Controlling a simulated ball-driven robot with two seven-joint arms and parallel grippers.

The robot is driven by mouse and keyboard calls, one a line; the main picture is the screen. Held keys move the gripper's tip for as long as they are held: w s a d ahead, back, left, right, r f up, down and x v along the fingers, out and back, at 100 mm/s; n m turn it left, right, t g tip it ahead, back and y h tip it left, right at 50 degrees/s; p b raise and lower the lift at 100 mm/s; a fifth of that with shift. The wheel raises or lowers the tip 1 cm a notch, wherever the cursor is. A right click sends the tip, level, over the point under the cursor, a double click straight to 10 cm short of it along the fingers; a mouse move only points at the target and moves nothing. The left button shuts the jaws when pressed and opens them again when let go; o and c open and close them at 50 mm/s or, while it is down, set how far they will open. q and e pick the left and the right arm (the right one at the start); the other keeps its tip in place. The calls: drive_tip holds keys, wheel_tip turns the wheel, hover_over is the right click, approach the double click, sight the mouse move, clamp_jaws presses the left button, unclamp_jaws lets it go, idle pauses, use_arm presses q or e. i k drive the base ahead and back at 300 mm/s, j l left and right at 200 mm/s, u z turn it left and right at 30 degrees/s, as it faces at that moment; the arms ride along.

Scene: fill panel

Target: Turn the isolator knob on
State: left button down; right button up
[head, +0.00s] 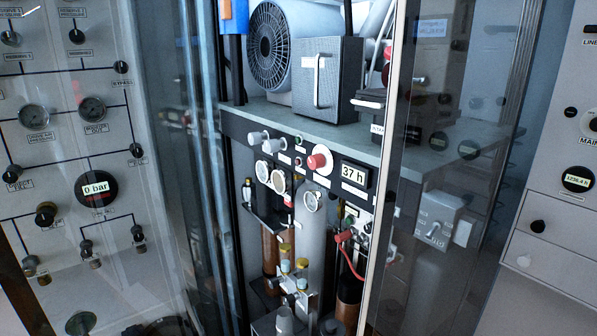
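Which control is the isolator knob cannot be told, as the small labels are unreadable. A red round knob (316,161) on a pale disc sits on the dark control strip of the open cabinet, left of a display (355,172) reading 37 h. Two grey knobs (257,137) are to its left on the same strip. A grey switch box (436,219) with a lever shows at the right, through or reflected in the glass door. Neither of my grippers is in view.
Glass doors (450,130) stand beside the cabinet opening. A left panel carries several black knobs and a gauge (96,190) reading 0 bar. Drawers (560,240) are at right.

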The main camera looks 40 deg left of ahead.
sight(316, 162)
drive_tip(key=k+u, duration=0.1)
drive_tip(key=u, duration=1.6)
drive_tip(key=i+l+u, duration=0.15)
drive_tip(key=l+u, duration=0.2)
drive_tip(key=l, duration=0.6)
drive_tip(key=l+u, duration=0.3)
drive_tip(key=l, duration=0.6)
